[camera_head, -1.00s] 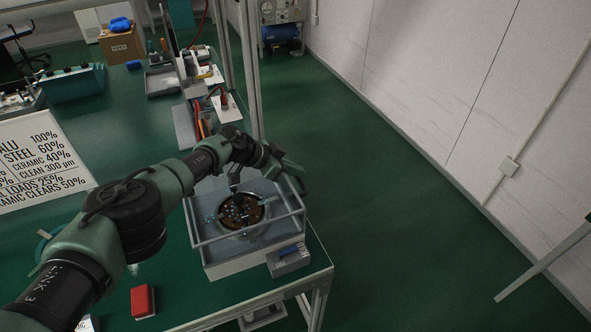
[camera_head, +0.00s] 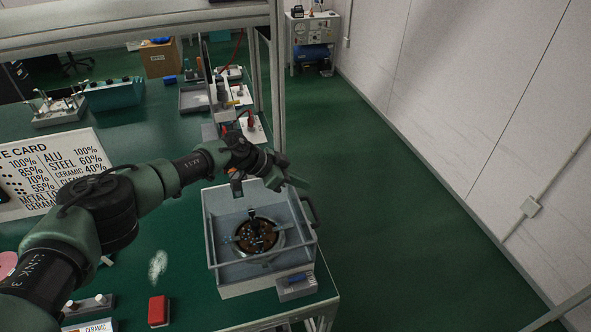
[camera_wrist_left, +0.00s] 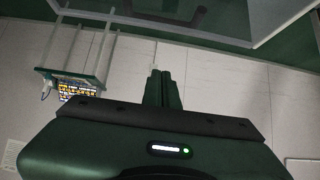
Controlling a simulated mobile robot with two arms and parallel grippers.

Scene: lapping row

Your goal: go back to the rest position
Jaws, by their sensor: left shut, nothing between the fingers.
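In the left wrist view the closed fingers (camera_wrist_left: 161,90) point toward a pale wall. The grey box machine (camera_head: 232,279) stands at the green table's front right corner, with a round dark plate (camera_head: 256,236) inside it. My left arm reaches in from the left across the table. My right gripper is in neither view.
A red block (camera_head: 158,311) and a rate card sign (camera_head: 60,170) are on the green table (camera_head: 185,250). Metal frame posts (camera_head: 277,90) rise behind the machine. Green floor (camera_head: 390,240) lies open to the right, up to the white wall (camera_head: 450,90).

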